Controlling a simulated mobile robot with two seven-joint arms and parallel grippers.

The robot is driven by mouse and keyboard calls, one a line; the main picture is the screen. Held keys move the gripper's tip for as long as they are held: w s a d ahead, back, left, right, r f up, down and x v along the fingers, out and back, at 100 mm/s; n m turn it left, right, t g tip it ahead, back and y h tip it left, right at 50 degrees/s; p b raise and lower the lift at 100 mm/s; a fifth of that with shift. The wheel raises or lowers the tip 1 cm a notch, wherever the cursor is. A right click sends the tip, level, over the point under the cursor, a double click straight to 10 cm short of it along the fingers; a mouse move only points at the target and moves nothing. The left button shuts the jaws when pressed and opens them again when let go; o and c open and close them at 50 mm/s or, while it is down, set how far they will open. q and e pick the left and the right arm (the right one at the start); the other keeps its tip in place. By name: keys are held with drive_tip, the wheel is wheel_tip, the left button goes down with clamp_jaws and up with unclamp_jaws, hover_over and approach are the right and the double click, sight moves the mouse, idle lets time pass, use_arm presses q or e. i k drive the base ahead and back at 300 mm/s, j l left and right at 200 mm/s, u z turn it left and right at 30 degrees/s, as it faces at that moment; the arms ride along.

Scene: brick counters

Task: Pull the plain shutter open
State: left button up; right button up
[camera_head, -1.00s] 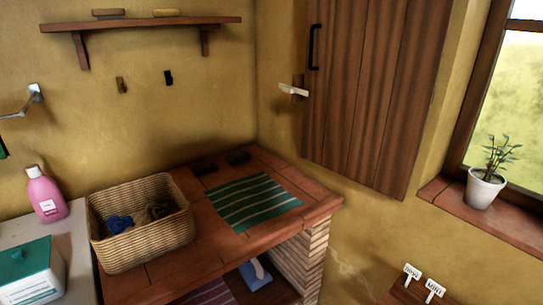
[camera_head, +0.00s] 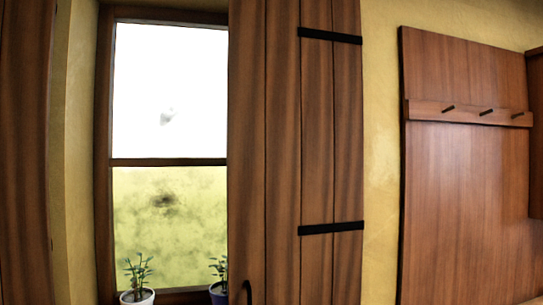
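A brown plank shutter (camera_head: 282,150) covers the right part of the window. It carries two black strap hinges (camera_head: 331,229) on its right side, and the top of a black handle (camera_head: 248,291) shows low near its left edge. Another brown wooden shutter (camera_head: 22,150) stands at the left edge of the view, beside the window. Only a strip of it shows; no straps are seen on that strip, and the rest is cut off by the frame. Neither of my grippers is in view.
The window (camera_head: 168,90) shows bright panes between the shutters. A plant in a white pot (camera_head: 137,297) and one in a dark blue pot (camera_head: 218,293) stand low at the window. A wooden panel (camera_head: 470,210) with a peg rail (camera_head: 468,113) is on the right wall.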

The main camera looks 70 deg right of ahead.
sight(295, 222)
drive_tip(key=k+z, duration=0.1)
drive_tip(key=z, duration=2.15)
